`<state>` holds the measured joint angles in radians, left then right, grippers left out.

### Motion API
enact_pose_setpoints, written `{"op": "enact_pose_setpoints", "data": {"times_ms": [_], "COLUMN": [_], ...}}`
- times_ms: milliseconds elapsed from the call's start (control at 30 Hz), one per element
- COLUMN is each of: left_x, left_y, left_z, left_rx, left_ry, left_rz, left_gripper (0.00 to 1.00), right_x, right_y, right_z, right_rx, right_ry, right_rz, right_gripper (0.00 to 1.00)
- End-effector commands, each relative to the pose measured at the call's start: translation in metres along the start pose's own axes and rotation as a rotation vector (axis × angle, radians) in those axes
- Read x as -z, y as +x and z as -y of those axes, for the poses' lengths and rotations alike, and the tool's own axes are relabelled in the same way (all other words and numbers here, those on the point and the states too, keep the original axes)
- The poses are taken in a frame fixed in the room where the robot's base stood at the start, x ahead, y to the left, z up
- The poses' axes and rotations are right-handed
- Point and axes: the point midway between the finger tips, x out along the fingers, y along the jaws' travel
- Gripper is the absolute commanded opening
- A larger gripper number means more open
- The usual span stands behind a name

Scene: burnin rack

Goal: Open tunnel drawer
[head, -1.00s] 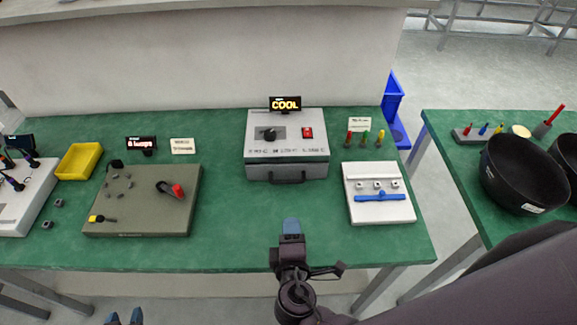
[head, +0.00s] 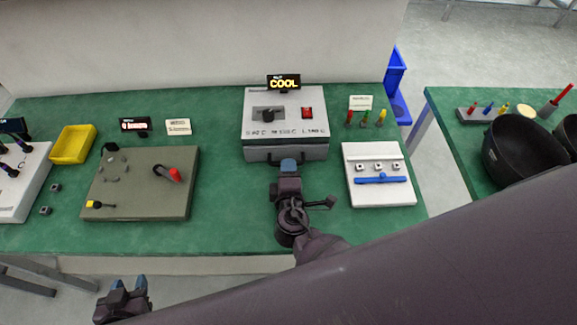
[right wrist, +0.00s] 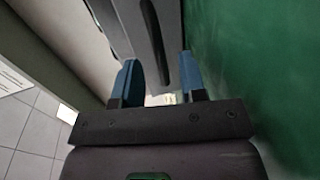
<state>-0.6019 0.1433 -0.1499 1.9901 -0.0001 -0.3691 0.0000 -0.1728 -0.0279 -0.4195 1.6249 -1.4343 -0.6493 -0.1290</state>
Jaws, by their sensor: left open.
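The tunnel is a grey box (head: 257,128) at the back middle of the green bench, with a knob, a red switch and a lit "COOL" display on it. Its drawer front (head: 317,153) looks flush with the box. The drawer's dark handle shows in the right wrist view (right wrist: 154,35), ahead of and between the fingertips; in the head view my gripper partly covers it. My right gripper (head: 288,163) is open at the drawer front, its blue fingers apart in the right wrist view (right wrist: 159,78). My left gripper (head: 129,283) is open and empty, low before the bench.
A grey-brown board (head: 140,190) with a red-handled part lies left, with a yellow tray (head: 73,145) beyond. A white fixture with a blue bar (head: 380,180) is close on the right. Black bowls (head: 520,150) stand on another table.

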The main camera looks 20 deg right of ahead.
Motion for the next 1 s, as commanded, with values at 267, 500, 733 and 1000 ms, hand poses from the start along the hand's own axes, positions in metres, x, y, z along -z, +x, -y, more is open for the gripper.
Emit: {"op": "enact_pose_setpoints", "data": {"times_ms": [267, 500, 733, 1000], "left_x": [0.005, 0.004, 0.003, -0.002], "left_y": [0.001, 0.001, 0.0, -0.002], "left_z": [0.0, 0.0, 0.0, 0.0], "left_rx": [-0.001, -0.001, 0.0, 0.001], "left_ry": [0.001, 0.001, 0.0, -0.001], "left_rz": [-0.008, -0.008, -0.004, 0.004], "left_gripper": [0.43, 0.43, 0.43, 0.43], "right_x": [0.0, -0.001, -0.001, -0.001], "right_y": [0.015, 0.016, 0.015, 0.015], "right_z": [0.0, 0.0, 0.0, 0.0], "right_rx": [0.001, 0.001, 0.0, 0.0], "right_ry": [0.001, 0.0, 0.0, 0.0], "right_rz": [0.001, 0.001, 0.001, 0.001], "right_gripper": [0.38, 0.38, 0.03, 0.0]}}
